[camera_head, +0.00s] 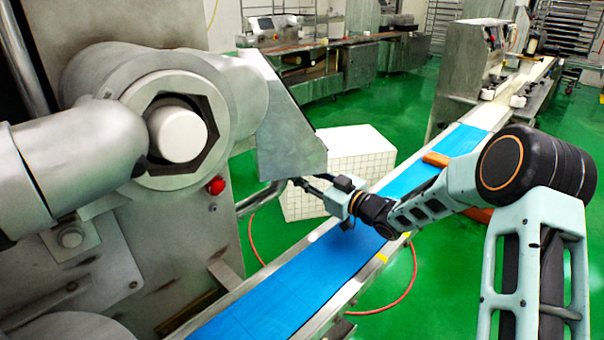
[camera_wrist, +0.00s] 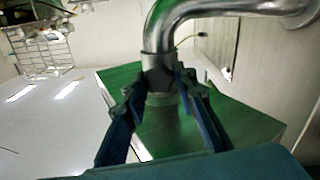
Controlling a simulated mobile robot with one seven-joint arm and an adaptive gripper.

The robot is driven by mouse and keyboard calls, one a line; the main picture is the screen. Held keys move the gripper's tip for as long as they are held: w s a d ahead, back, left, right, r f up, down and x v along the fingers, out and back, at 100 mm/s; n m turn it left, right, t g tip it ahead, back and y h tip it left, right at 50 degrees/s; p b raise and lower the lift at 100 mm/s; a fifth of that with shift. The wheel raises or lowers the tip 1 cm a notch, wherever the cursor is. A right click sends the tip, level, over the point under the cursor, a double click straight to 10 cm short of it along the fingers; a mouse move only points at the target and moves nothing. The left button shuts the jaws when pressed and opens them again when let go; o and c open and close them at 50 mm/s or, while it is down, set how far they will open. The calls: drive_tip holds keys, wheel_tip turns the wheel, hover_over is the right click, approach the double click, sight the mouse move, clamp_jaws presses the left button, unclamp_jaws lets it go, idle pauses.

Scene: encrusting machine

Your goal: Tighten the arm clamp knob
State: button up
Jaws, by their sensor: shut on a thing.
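In the wrist view, the arm clamp knob appears to be the dark round piece (camera_wrist: 158,82) at the end of a curved shiny metal pipe (camera_wrist: 200,12). My gripper (camera_wrist: 161,76) has one finger on each side of this piece and is shut on it. In the head view, my gripper (camera_head: 303,182) reaches left beside the lower corner of the machine's grey metal housing (camera_head: 285,135). The knob cannot be made out there; the housing and fingers seem to hide it. How tight the knob is cannot be seen.
The blue conveyor belt (camera_head: 290,295) runs below my arm. A white tiled block (camera_head: 350,150) stands behind my gripper. A red button (camera_head: 215,185) sits on the machine's side. Other steel machines (camera_head: 375,62) stand at the back; green floor lies between.

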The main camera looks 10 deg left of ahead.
drive_tip(key=o, duration=1.2)
drive_tip(key=v, duration=1.2)
